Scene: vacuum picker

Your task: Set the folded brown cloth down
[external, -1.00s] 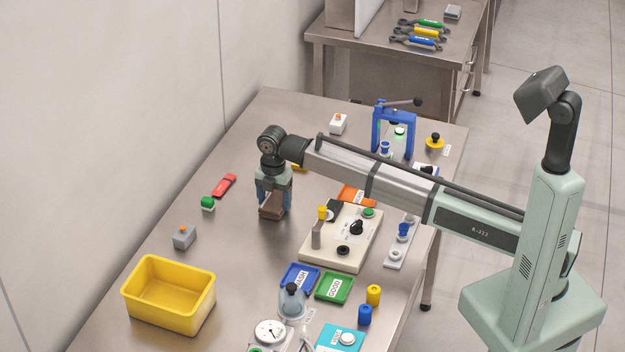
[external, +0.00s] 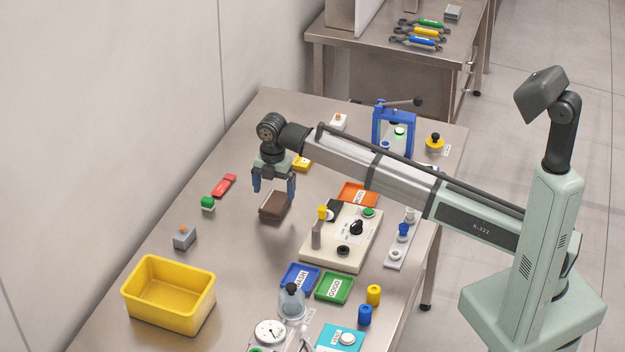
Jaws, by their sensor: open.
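The folded brown cloth (external: 274,207) lies on the steel table, left of the beige control box. My gripper (external: 273,191) is above it with its two blue fingers spread wide. The jaws are open and hold nothing. The fingertips are slightly above or beside the cloth's far edge; I cannot tell whether they touch it.
A beige box with knobs (external: 340,238) stands right of the cloth. A yellow bin (external: 169,295) is at the front left. A red object (external: 224,186) and a green-topped piece (external: 208,203) lie to the left. Blue (external: 299,277) and green (external: 334,288) trays are in front.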

